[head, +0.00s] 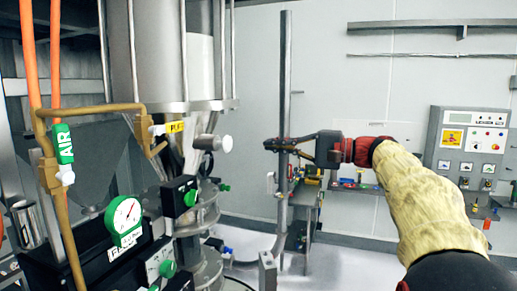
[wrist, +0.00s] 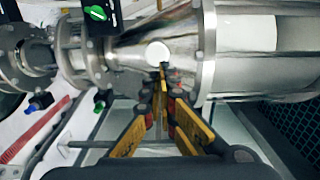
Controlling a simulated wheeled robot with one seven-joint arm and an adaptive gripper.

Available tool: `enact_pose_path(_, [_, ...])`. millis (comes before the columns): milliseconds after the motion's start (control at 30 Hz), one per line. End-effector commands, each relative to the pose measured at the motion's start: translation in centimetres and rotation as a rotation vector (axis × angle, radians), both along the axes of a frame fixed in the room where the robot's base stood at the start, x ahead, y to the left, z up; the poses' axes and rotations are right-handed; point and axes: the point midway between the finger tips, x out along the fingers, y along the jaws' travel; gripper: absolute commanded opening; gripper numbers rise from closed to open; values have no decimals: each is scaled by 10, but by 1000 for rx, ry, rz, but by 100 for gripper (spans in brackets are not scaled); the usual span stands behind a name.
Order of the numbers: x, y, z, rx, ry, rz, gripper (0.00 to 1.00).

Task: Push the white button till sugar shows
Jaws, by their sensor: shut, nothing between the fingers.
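The white button (head: 226,143) is a round knob on the side of the steel sifter's cone (head: 205,125); it also shows in the wrist view (wrist: 158,54), face on. My gripper (head: 268,144) is shut and empty, to the right of the button in the head view, with a clear gap between. No loose sugar is clearly visible at the cone.
An upright grey pole (head: 285,70) stands by my gripper. A green gauge (head: 125,217), orange hoses and black boxes with green knobs crowd the left. The space between fingertips and button looks clear.

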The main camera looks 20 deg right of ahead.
Motion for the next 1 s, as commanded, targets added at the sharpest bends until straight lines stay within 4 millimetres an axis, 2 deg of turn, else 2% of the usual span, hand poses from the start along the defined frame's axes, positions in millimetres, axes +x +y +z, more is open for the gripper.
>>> enact_pose_path(100, [-10,-11,-1,-1,-1,-1,0])
enact_pose_path(267, [-17,-16,0,-1,-1,0,0])
enact_pose_path(1000, [-17,-17,0,-1,-1,1,0])
